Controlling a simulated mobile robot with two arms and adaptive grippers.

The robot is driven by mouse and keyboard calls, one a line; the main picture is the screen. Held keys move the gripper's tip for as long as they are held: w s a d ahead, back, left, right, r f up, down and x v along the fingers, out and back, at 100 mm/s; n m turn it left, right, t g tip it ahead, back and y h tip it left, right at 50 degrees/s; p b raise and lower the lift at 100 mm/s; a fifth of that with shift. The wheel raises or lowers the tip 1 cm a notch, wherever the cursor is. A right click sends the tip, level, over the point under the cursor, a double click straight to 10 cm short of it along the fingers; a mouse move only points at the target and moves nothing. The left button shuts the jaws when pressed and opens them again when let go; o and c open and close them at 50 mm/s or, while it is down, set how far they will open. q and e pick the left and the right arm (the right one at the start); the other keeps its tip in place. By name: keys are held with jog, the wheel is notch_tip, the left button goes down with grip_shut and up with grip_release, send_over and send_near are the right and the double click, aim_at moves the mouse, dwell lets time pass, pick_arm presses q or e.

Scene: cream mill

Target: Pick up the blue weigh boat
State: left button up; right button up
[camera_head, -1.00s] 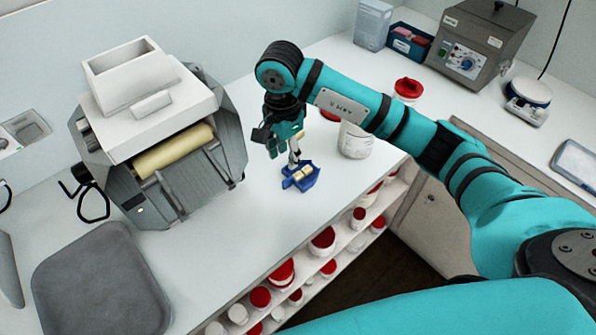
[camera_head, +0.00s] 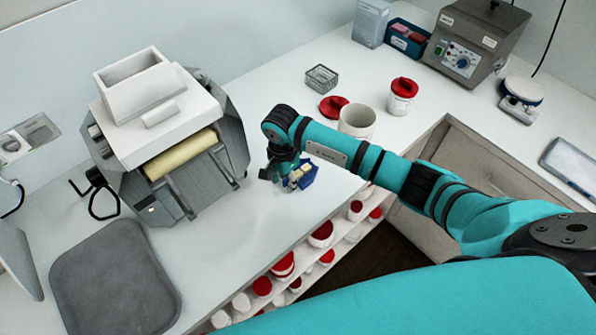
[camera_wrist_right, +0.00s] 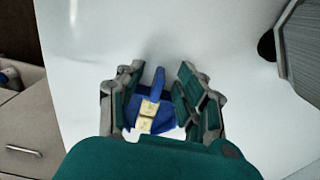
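The blue weigh boat (camera_head: 309,178) is on the white counter near its front edge, with small pale yellow pieces (camera_head: 300,175) in it. My right gripper (camera_head: 287,177) is down at the boat, at its left side in the head view, and partly hides it. In the right wrist view, the boat (camera_wrist_right: 157,92) lies between the two spread fingers of the gripper (camera_wrist_right: 157,98). A gap shows between the boat and the right finger; whether the left finger touches it I cannot tell. My left gripper is not in view.
A grey roller mill (camera_head: 165,140) with a white hopper stands left of the boat. A white pot (camera_head: 357,121), a red lid (camera_head: 333,106), a wire basket (camera_head: 321,77) and a red-capped jar (camera_head: 401,97) stand behind. Shelves of red-lidded jars (camera_head: 322,233) lie below the counter edge.

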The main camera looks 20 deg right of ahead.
jog(key=c, duration=0.7)
grip_shut()
jog(key=shift+r, duration=0.1)
